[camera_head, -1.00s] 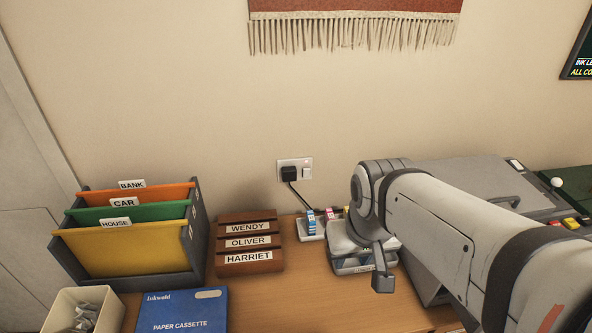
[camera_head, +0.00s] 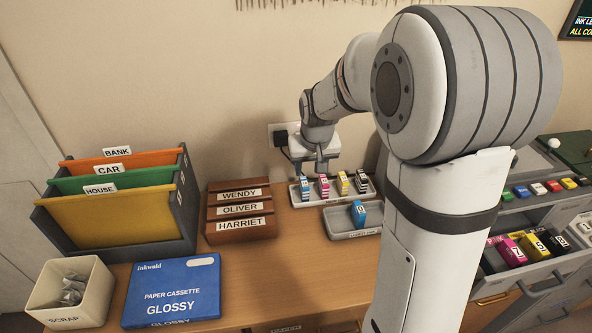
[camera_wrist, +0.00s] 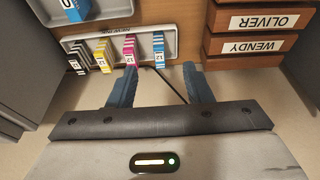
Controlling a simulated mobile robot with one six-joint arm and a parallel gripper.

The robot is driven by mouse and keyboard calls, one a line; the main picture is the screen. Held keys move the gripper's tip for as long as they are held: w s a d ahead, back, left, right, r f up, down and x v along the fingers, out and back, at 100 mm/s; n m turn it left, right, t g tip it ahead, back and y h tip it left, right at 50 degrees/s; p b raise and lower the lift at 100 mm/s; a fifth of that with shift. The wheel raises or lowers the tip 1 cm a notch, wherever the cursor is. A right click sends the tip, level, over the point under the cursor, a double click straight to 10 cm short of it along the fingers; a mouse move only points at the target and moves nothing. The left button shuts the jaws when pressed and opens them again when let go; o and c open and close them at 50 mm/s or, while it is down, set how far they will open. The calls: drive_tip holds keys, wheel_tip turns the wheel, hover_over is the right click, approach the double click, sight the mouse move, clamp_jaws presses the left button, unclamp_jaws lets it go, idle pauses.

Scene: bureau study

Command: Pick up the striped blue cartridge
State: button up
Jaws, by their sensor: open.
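The striped blue cartridge (camera_head: 306,189) stands upright at the left end of a row in a light tray (camera_head: 337,198) near the wall. In the wrist view the striped blue cartridge (camera_wrist: 158,46) shows a white label, just beyond and between my fingertips. My gripper (camera_head: 314,168) is above the left part of that tray, pointing down. In the wrist view my gripper (camera_wrist: 160,76) is open, with nothing between its fingers. A magenta (camera_head: 323,187), a yellow (camera_head: 343,183) and a black cartridge (camera_head: 362,181) stand to the right in the same tray.
Another blue cartridge (camera_head: 359,213) stands in a grey tray (camera_head: 340,234) in front. The wooden name rack (camera_head: 239,227) is close on the left. A cable runs from the wall plug (camera_head: 281,138). An open drawer (camera_head: 541,267) holds cartridges at right.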

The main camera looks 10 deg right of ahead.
drive_tip(key=b, duration=0.1)
approach(304, 182)
drive_tip(key=f, duration=0.1)
drive_tip(key=shift+w+a+f, duration=0.1)
drive_tip(key=shift+a+f, duration=0.25)
drive_tip(key=shift+f, duration=0.05)
drive_tip(key=x, duration=0.7)
drive_tip(key=shift+w+d+f, duration=0.1)
drive_tip(key=shift+d+f, duration=0.1)
drive_tip(key=shift+d, duration=0.2)
drive_tip(key=shift+c, duration=0.5)
clamp_jaws()
